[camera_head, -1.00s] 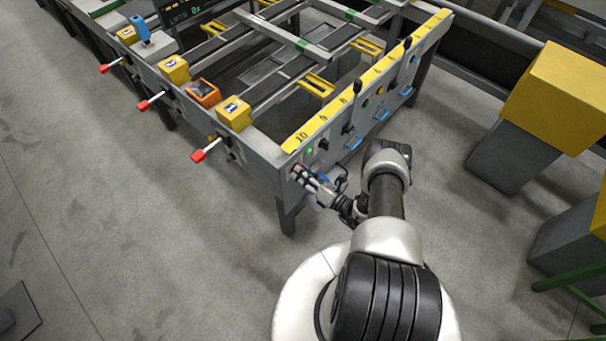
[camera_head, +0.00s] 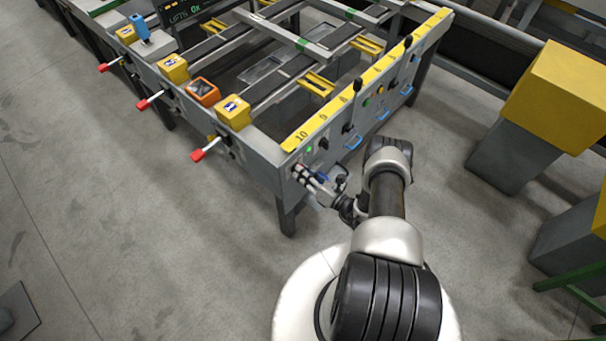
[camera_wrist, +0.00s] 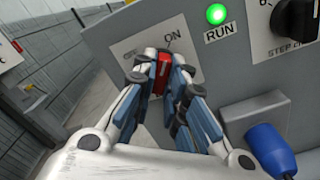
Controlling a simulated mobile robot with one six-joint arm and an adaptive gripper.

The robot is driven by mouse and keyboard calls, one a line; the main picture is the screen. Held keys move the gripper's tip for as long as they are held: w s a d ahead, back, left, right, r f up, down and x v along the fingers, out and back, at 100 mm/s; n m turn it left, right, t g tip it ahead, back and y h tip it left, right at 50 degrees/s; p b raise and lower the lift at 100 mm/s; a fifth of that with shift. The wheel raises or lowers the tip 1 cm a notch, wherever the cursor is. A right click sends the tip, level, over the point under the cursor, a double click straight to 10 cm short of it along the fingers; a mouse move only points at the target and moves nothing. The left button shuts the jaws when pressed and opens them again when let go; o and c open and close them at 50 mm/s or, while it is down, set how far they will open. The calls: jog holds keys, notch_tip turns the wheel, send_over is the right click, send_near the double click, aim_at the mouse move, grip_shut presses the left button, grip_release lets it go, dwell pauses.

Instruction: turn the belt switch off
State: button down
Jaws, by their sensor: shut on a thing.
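The belt switch is a small red handle (camera_wrist: 162,72) on a pale plate in the wrist view. The word ON is printed just above it, slightly right; a second label to the left is faint and hard to read. My gripper (camera_wrist: 160,82) has its fingers closed around the red handle, one finger on each side. Its lower part is hidden by the fingers. In the head view, my gripper (camera_head: 300,173) is at the near end panel of the table, and the switch is too small to make out there. A green RUN lamp (camera_wrist: 217,14) is lit.
A black step knob (camera_wrist: 293,18) is right of the lamp. A blue plug (camera_wrist: 270,148) in a grey socket sits close to the right of my fingers. Red-tipped levers (camera_head: 199,155) stick out from the table's left side.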

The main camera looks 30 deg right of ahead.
jog(key=shift+n+b, duration=1.9)
jog(key=shift+n, duration=6.2)
jog(key=c, duration=1.6)
grip_release()
jog(key=v, duration=1.2)
